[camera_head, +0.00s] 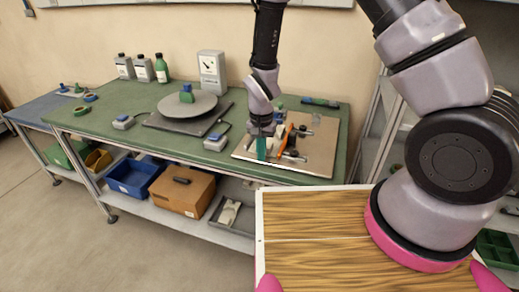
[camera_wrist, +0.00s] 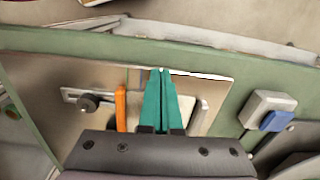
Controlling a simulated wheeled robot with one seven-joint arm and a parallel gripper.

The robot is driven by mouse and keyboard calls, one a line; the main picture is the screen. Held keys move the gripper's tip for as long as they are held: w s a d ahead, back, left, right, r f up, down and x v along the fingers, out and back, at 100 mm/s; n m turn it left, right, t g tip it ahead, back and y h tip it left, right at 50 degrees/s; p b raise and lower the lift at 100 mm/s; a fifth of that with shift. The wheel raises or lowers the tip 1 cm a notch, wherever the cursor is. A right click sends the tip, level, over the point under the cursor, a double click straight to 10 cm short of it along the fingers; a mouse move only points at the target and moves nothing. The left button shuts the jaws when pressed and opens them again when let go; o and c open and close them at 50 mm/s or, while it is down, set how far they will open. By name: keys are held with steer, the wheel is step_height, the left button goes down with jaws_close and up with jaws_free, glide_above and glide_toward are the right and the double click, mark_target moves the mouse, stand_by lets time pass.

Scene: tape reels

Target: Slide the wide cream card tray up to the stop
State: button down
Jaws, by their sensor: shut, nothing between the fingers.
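My gripper (camera_head: 261,150) points down over a beige board (camera_head: 318,160) on the green bench, with its teal fingers closed together and empty. In the wrist view the gripper (camera_wrist: 161,74) covers the middle of a cream piece, which looks like the card tray (camera_wrist: 200,117). Its pale edge shows just right of the fingers; contact with it cannot be told. An upright orange bar (camera_wrist: 120,108) stands left of the fingers and also shows in the head view (camera_head: 288,137). A slotted metal bar with a black knob (camera_wrist: 88,102) lies farther left. Which part is the stop is unclear.
A grey box with a blue button (camera_head: 215,142) stands left of the board. A round grey turntable (camera_head: 187,104) is farther left. Bottles (camera_head: 162,68) and a grey dial box (camera_head: 211,72) stand at the back. The board's front strip looks clear.

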mark_target(274, 144)
steer(key=shift+w+d, duration=0.25)
steer(key=shift+w, duration=0.65)
steer(key=shift+w+d, duration=0.25)
steer(key=shift+w, duration=0.5)
steer(key=shift+w+d, duration=0.25)
steer(key=shift+w, duration=0.55)
steer(key=shift+w+d, duration=0.25)
steer(key=shift+w, duration=0.5)
